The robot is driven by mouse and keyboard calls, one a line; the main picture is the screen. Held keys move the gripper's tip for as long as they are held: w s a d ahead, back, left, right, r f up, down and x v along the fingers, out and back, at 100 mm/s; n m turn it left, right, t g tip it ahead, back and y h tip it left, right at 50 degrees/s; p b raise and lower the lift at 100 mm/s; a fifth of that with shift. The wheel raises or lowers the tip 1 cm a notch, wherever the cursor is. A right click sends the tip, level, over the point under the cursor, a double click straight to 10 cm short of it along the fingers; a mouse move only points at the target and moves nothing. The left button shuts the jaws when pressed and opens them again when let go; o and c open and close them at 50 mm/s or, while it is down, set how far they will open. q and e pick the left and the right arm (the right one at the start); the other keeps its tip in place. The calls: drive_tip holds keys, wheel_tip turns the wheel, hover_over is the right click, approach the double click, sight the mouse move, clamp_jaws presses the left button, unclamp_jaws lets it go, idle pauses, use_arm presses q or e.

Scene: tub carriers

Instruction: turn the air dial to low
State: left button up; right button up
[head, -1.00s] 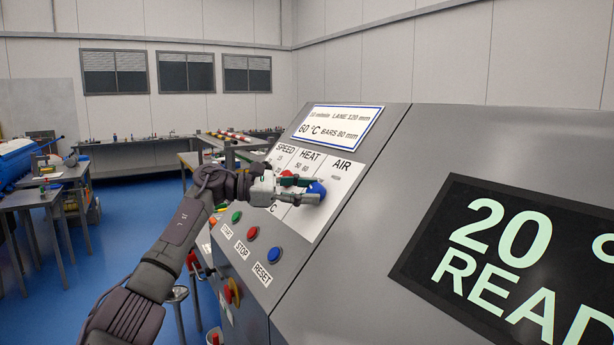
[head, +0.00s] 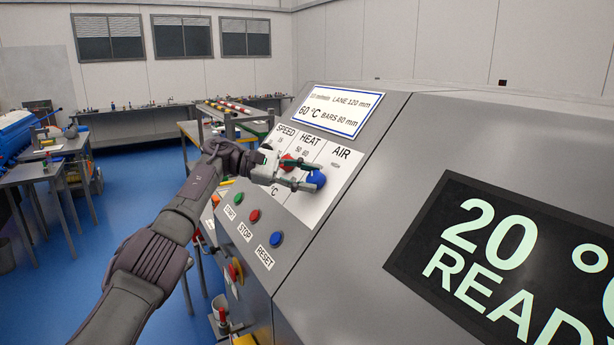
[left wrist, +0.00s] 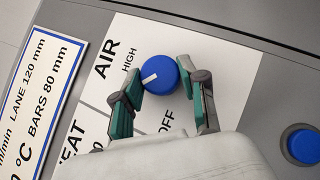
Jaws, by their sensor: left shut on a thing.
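The air dial is a round blue knob (head: 316,179) under the AIR label on the sloped panel. It also shows in the left wrist view (left wrist: 161,76), where its white mark points left and slightly down. HIGH is readable beside the dial and OFF below it. No LOW label is visible; my finger covers part of the panel. My left gripper (head: 308,176) is shut on the dial, with one green-padded finger on each side of it in the left wrist view (left wrist: 164,94). My right gripper is not in view.
The red heat dial (head: 287,161) is close to my left fingers. Green, red and blue buttons, the blue one labelled RESET (head: 276,239), line the panel below. A dark display (head: 510,250) is at right. Blue floor and benches lie at left.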

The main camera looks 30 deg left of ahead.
use_arm(q)
drive_tip(key=o, duration=1.1)
drive_tip(key=shift+o, duration=0.2)
drive_tip(key=shift+a, duration=0.15)
drive_tip(key=v, duration=0.7)
drive_tip(key=shift+s+a, duration=0.1)
drive_tip(key=shift+a, duration=0.05)
